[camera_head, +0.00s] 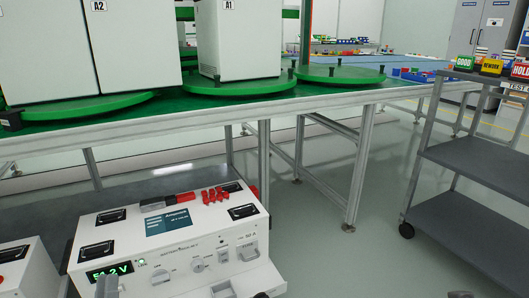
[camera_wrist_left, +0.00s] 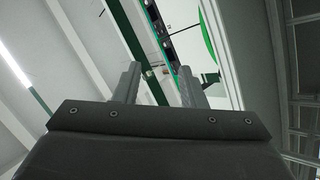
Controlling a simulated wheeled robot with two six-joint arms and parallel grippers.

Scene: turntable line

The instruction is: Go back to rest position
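My left gripper shows in the left wrist view (camera_wrist_left: 158,84), with its two grey fingers apart and nothing between them. In the head view, a small grey part of it (camera_head: 107,287) seems to show at the bottom left edge, in front of the test unit. My right gripper cannot be made out. A small dark shape at the bottom right edge of the head view is too cut off to name.
A white test unit (camera_head: 205,236) with red and black clips on top stands at the lower left. Behind it, cabinets A2 (camera_head: 130,50) and A1 (camera_head: 230,45) stand on green turntables. A grey wheeled cart (camera_head: 475,170) stands at the right. The floor (camera_head: 350,260) between is clear.

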